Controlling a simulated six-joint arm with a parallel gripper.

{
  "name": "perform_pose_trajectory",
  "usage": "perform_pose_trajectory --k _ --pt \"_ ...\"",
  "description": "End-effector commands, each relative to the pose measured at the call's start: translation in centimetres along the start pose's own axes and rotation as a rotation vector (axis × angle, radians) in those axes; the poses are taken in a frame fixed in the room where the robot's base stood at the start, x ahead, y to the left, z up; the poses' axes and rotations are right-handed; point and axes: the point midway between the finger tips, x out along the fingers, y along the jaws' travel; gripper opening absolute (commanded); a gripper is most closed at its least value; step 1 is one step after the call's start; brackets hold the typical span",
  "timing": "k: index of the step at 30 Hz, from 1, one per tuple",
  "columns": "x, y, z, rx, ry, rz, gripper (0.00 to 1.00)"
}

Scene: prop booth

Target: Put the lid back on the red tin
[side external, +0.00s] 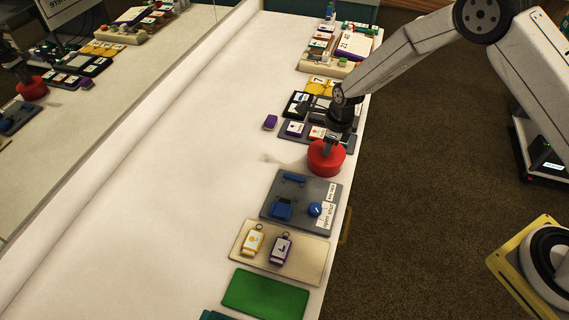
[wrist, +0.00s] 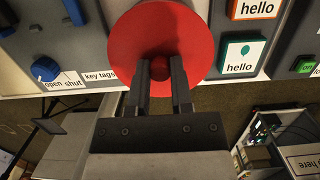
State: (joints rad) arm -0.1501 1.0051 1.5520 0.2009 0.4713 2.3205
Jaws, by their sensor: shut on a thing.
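A red round lid (wrist: 150,28) with a small knob fills the top middle of the wrist view. My gripper (wrist: 160,70) has its two fingers on either side of that knob, shut on it. In the side external view, my gripper (side external: 329,146) points down at the top of the red tin (side external: 326,162), near the right edge of the white table. Lid and tin show there as one red round shape. I cannot tell whether the lid sits fully down on the rim. The tin's inside is hidden.
A grey board (side external: 270,205) with blue parts lies just in front of the tin. A dark tray (side external: 290,138) with cards lies behind it, with a purple block (side external: 270,122) to the left. A beige board (side external: 304,270) holds key tags. The table's left side is clear.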

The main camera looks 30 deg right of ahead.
Motion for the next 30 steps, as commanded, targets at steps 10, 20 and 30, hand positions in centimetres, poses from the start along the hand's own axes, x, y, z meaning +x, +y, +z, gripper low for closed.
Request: perform_pose_trajectory --k 10,20,30 --pt "0.02 0.0 0.0 0.0 0.0 0.0 0.62" --pt "0.01 0.01 -0.01 0.0 0.0 0.0 0.93" --pt "0.01 0.0 0.0 0.0 0.0 0.0 1.0"
